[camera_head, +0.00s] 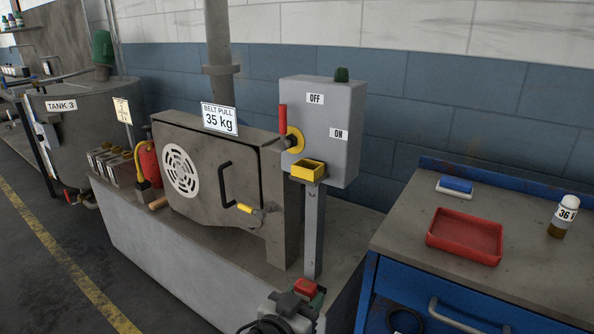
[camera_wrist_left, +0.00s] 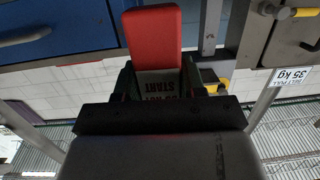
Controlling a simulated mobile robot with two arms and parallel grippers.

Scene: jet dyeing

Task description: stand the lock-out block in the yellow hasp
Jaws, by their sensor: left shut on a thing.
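The lock-out block (camera_head: 305,287) is red with a pale label, which reads upside down in the left wrist view (camera_wrist_left: 152,38). My left gripper (camera_head: 309,297) is shut on it, low at the bottom of the head view, below and in front of the hasp. The yellow hasp (camera_head: 308,170) is a small open-topped yellow box at the front of the grey switch box (camera_head: 322,125), above a grey post. Block and hasp are clearly apart. A yellow patch, probably the hasp, shows beside the fingers in the left wrist view (camera_wrist_left: 214,88). My right gripper is not in view.
A red switch lever (camera_head: 282,118) points up, just left of the hasp. The belt guard (camera_head: 215,175) with its black handle stands left of the post. A blue bench (camera_head: 400,262) on the right carries a red tray (camera_head: 465,236), a blue-and-white block and a bottle.

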